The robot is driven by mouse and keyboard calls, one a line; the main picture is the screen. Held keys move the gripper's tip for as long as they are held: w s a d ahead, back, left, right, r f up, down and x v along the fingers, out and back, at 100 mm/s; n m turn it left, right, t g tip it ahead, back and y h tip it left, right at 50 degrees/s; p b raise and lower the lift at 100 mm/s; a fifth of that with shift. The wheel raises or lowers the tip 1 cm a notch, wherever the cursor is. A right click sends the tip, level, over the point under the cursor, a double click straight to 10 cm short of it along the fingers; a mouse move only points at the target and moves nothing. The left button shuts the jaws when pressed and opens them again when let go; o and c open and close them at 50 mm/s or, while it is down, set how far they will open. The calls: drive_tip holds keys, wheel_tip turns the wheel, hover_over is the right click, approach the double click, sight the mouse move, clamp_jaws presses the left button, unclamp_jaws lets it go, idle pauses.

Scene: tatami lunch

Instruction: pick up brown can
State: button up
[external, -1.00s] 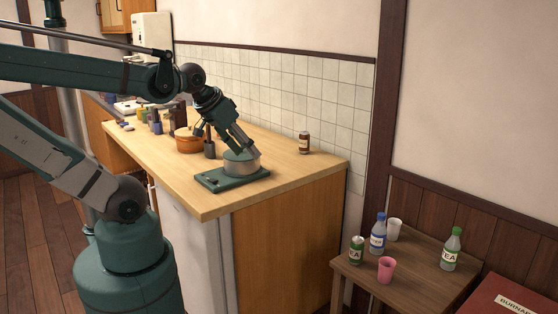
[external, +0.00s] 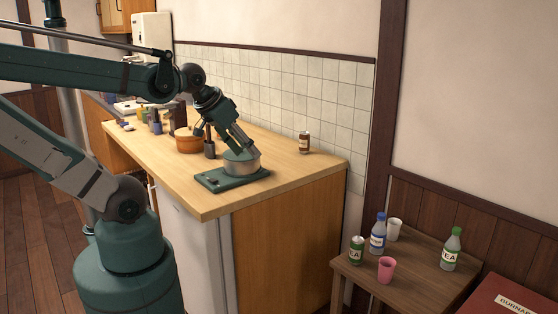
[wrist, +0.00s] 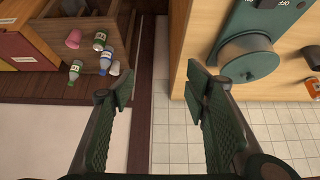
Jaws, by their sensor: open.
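The brown can (external: 304,142) stands upright on the wooden counter, near the tiled wall and the counter's right end, in the external view. It has a pale label. My gripper (external: 248,144) is above the counter to the left of the can, over a round metal pot, and apart from the can. In the wrist view my gripper (wrist: 160,88) is open, with its two fingers wide apart and nothing between them. I cannot make out the brown can for sure in the wrist view.
A grey pot (external: 241,164) sits on a green scale (external: 232,181). A low table (external: 410,288) at right holds cups, bottles and a green can (external: 356,250). Counter around the brown can is clear.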

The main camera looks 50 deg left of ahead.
drive_tip(key=shift+o, duration=0.3)
drive_tip(key=w+a+r+n+g+p, duration=0.1)
drive_tip(key=w+a+r+p, duration=0.1)
drive_tip(key=w+r, duration=0.3)
drive_tip(key=w+a+r+n+g+p, duration=0.15)
drive_tip(key=w+r, duration=0.25)
drive_tip(key=w, duration=0.4)
drive_tip(key=n+g+p, duration=0.5)
drive_tip(key=n+p, duration=0.3)
drive_tip(key=p, duration=0.4)
hover_over(305, 132)
drive_tip(key=f, duration=1.5)
drive_tip(key=shift+s+d, duration=0.4)
drive_tip(key=shift+w+a+f, duration=0.1)
drive_tip(key=shift+a+f, duration=0.1)
drive_tip(key=shift+f, duration=0.15)
